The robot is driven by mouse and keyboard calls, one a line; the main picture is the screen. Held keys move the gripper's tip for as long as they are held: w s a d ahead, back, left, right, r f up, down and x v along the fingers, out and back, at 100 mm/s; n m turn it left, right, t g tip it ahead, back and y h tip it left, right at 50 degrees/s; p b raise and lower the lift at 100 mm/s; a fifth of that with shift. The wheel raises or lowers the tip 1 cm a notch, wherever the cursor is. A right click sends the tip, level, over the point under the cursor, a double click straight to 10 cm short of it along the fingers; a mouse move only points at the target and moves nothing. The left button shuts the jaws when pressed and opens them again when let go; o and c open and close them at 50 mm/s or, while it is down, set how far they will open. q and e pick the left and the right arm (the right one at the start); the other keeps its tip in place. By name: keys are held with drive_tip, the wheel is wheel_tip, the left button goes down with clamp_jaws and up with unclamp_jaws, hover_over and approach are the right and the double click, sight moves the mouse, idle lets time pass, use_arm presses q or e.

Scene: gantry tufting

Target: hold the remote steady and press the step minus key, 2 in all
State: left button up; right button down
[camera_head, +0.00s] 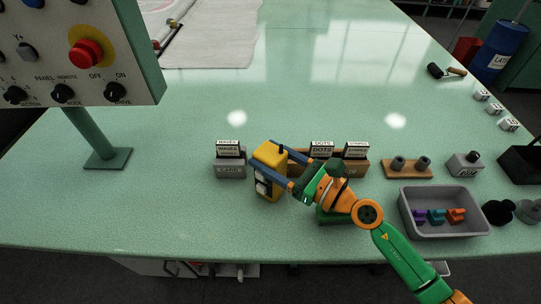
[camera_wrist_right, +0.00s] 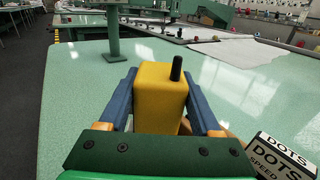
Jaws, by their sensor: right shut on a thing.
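The remote is a yellow box (camera_head: 268,155) with a short black stub on top and pale keys on its side facing the head camera. It is upright over the green table, near the labelled blocks. My right gripper (camera_head: 272,168) is shut on it, with one blue finger on each side. In the right wrist view the yellow remote (camera_wrist_right: 160,92) fills the space between the fingers (camera_wrist_right: 160,98), its black stub (camera_wrist_right: 176,68) pointing up. The step minus key cannot be told apart at this size. My left gripper is not in view.
A control panel (camera_head: 75,50) on a green post stands at the left. A grey block with a WAVES card (camera_head: 228,160) stands left of the remote, DOTS and STRIPES cards (camera_head: 321,150) right of it. A grey tray (camera_head: 443,232) holds small coloured pieces. The table's middle is clear.

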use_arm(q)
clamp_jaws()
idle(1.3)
